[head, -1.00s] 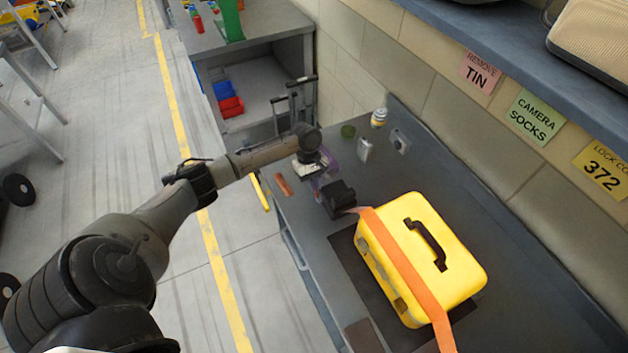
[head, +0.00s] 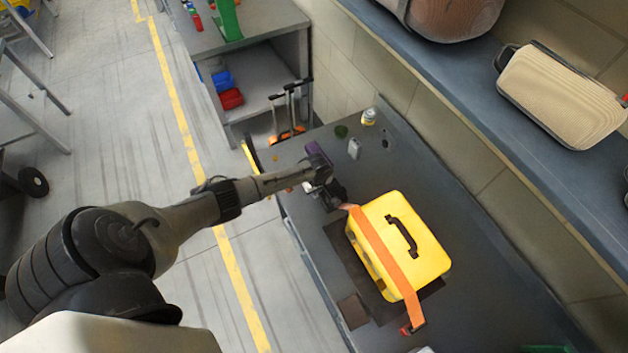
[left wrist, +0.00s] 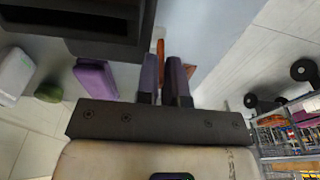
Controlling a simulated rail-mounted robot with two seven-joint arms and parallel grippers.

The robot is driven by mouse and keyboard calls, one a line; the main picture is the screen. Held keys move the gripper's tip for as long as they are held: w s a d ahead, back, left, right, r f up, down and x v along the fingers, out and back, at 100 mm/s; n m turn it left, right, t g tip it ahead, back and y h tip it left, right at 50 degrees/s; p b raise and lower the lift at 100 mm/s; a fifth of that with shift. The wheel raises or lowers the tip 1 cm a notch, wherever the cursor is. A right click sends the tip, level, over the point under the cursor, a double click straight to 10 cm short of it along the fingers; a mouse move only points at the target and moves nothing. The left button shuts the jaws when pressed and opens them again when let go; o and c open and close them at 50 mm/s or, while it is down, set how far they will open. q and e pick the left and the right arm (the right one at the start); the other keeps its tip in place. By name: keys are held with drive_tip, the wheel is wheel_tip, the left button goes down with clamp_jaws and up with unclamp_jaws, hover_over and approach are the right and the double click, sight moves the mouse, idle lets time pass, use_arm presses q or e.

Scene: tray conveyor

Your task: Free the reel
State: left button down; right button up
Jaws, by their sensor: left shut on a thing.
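A yellow case (head: 425,250) with a dark top handle sits on a dark mat on the grey bench. An orange strap (head: 385,250) runs across it and over its near side. No separate reel can be made out. My left gripper (head: 333,192) is at the strap's far end, beside a dark block there. In the left wrist view its two purplish fingers (left wrist: 163,85) are close together; what they hold is mostly hidden. A large dark block (left wrist: 85,22) fills the upper left there. My right gripper is not in view.
A purple block (head: 314,149), a green cup (head: 341,131), a light box (head: 354,148) and a small bottle (head: 369,117) stand at the bench's far end. The bench right of the case is clear.

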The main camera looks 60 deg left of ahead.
use_arm(q)
drive_tip(key=shift+d+y+p, duration=0.35)
drive_tip(key=shift+y+p, duration=0.25)
drive_tip(key=shift+p, duration=0.2)
drive_tip(key=c, duration=1.2)
unclamp_jaws()
drive_tip(key=shift+c, duration=0.2)
drive_tip(key=shift+r, duration=0.1)
drive_tip(key=p+v, duration=0.2)
drive_tip(key=v, duration=1.1)
drive_tip(key=shift+s+r, duration=0.2)
drive_tip(key=shift+r, duration=0.05)
